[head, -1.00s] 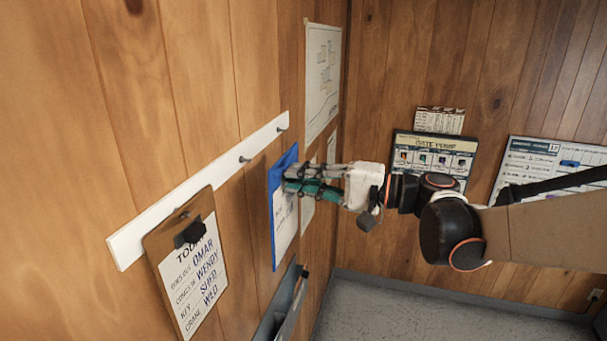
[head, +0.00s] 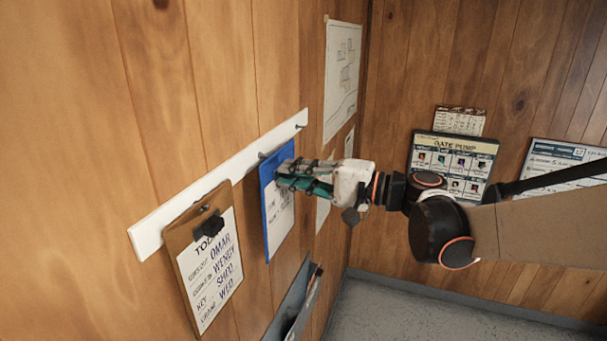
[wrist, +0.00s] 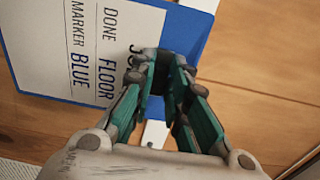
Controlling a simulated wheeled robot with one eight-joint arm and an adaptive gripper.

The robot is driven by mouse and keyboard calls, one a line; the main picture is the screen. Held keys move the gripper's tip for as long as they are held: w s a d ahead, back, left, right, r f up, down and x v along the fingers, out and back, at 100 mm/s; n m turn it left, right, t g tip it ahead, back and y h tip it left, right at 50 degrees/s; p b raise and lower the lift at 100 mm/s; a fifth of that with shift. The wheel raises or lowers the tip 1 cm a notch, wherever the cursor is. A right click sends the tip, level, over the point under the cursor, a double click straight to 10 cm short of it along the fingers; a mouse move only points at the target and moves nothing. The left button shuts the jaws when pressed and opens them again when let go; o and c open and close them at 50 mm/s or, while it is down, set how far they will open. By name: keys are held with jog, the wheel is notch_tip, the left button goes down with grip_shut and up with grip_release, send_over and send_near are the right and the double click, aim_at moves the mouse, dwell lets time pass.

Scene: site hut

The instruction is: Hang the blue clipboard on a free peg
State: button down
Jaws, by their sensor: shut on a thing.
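The blue clipboard (head: 268,222) hangs upright from my gripper (head: 283,180), close to the wall, with a white sheet facing out. My gripper is shut on its top end at the clip; the wrist view also shows the blue clipboard (wrist: 196,28) and my gripper (wrist: 160,82). A white peg rail (head: 225,177) runs along the wall. One peg (head: 262,155) shows bare right at the clipboard's top left corner. Another bare peg (head: 299,126) is near the rail's right end. Whether the clipboard touches the rail or a peg is hidden.
A brown clipboard (head: 186,247) hangs at the rail's left end. A grey wall tray (head: 291,303) is below the blue clipboard. Papers (head: 342,75) are on the wall to the right. A gate pump board (head: 452,165) is on the far wall.

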aim_at(281, 176)
jog(key=shift+b+x, duration=0.3)
jog(key=shift+x, duration=1.15)
jog(key=shift+s+a+f, duration=0.1)
jog(key=shift+f, duration=0.15)
dwell(0.3)
jog(key=c, duration=1.5)
grip_release()
